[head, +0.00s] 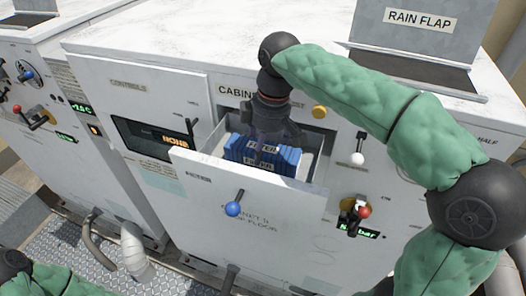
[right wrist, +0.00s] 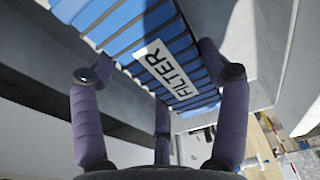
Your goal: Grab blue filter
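The blue filter (head: 287,157) is a ribbed block with white FILTER labels, sitting in the pulled-out drawer (head: 250,208) of the middle cabinet. My right gripper (head: 268,138) points down into the drawer, just over the filter. In the right wrist view the filter (right wrist: 207,87) lies beyond the open fingers (right wrist: 160,82), which are spread with the label showing between them. Whether any finger touches it, I cannot tell. Part of the filter is hidden by the gripper and the drawer front. My left gripper is out of view; only part of that arm shows at the bottom left.
The drawer's white walls stand close around the filter. A blue-knobbed lever (head: 233,208) sits on the drawer front. A yellow knob (head: 320,111), a white-knobbed lever (head: 357,158) and a red-knobbed lever (head: 364,211) are to the right. A rain flap (head: 420,22) stands on top.

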